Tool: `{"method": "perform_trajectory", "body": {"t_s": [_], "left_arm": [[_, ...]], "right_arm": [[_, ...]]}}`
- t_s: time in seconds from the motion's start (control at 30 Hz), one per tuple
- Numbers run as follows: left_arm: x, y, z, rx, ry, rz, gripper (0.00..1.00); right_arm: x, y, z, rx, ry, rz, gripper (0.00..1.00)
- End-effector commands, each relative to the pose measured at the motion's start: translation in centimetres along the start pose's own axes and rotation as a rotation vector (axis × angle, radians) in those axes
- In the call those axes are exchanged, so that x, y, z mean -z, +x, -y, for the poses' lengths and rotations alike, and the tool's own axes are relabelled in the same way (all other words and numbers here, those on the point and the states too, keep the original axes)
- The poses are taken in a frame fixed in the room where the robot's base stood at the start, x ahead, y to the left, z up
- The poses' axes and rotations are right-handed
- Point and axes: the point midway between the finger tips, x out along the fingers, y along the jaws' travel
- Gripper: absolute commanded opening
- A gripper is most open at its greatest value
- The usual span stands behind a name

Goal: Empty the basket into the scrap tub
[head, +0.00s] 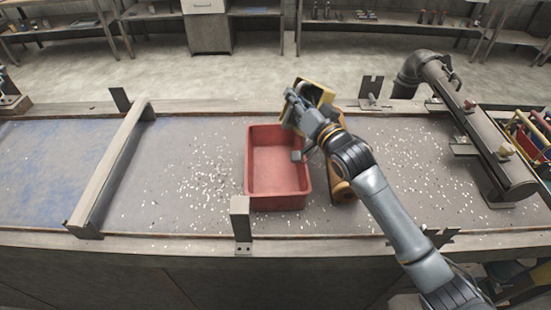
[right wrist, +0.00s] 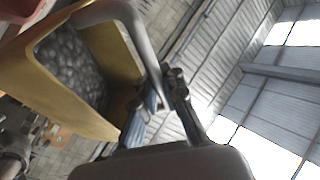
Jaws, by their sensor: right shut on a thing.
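The red scrap tub (head: 254,190) stands on the grey bench top in the middle of the head view. Its visible floor looks bare; its right side is partly hidden by my right arm. My right gripper (head: 297,112) is over the tub's far right corner, shut on the yellow basket (head: 321,90). In the right wrist view the basket (right wrist: 60,112) is tilted, with grey rounded pieces still inside. Its grey handle (right wrist: 135,22) is at the gripper's fingers (right wrist: 168,92). A red edge, likely the tub (right wrist: 14,28), shows at the top left. My left gripper is not in view.
A brown-orange object (head: 341,188) lies right of the tub, partly behind my arm. A metal crossbar (head: 112,165) spans the bench at left, and a large pipe fitting (head: 470,120) stands at right. Small white bits are scattered across the bench.

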Motion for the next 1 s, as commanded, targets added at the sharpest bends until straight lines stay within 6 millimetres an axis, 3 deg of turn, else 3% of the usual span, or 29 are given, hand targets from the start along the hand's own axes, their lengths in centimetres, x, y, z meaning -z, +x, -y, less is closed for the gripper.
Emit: {"method": "perform_trajectory", "body": {"t_s": [0.67, 1.0], "left_arm": [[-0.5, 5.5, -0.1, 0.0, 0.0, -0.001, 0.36], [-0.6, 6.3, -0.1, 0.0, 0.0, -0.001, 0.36]], "right_arm": [[-2.4, -0.6, 0.4, 0.053, -0.234, -0.05, 0.0], [-4.1, -1.2, 1.7, 0.081, -0.364, -0.076, 0.0]]}}
